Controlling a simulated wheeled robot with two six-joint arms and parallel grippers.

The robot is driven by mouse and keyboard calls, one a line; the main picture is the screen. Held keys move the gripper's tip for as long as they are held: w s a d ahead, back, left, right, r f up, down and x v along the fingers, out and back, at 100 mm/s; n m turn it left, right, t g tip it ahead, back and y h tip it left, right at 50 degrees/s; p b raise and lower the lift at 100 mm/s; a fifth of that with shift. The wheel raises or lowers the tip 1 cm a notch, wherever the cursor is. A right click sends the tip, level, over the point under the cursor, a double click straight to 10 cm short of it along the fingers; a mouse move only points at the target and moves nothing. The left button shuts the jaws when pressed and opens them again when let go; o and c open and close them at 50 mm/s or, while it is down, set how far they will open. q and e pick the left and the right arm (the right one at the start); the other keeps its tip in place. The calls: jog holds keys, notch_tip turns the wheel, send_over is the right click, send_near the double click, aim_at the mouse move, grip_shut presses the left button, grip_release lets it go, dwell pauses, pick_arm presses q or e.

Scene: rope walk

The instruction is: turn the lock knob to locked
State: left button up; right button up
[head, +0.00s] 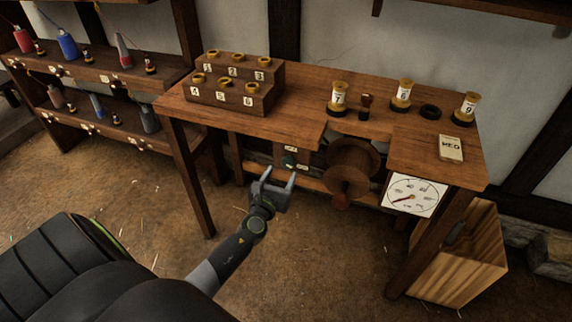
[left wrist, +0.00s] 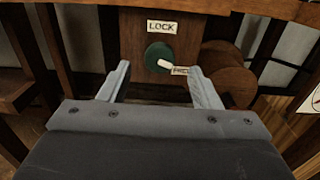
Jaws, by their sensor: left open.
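The lock knob is a dark green disc (left wrist: 155,58) with a white pointer (left wrist: 166,64), on a wooden panel under the bench; it also shows small in the head view (head: 289,160). A label reading LOCK (left wrist: 162,27) is above it. A second small label (left wrist: 181,71) is at its lower right, its text too small to read surely. The white pointer slants right and down toward that second label. My left gripper (head: 281,174) is open in front of the knob. In the left wrist view its fingers (left wrist: 160,72) stand on either side of the knob, apparently not touching it.
A wooden reel (head: 348,168) is right of the knob. A white dial (head: 414,195) hangs further right. The bench top (head: 300,105) above carries a numbered spool stand (head: 235,88), several spools and a card (head: 451,148). Floor in front is clear.

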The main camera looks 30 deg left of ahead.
aim_at(287, 164)
pick_arm(q)
jog(key=x, duration=0.5)
jog(key=shift+w, duration=0.1)
jog(key=shift+c, duration=0.5)
jog(key=c, duration=0.8)
jog(key=shift+f+b, duration=0.1)
jog(key=shift+b, duration=0.2)
jog(key=shift+c, duration=0.2)
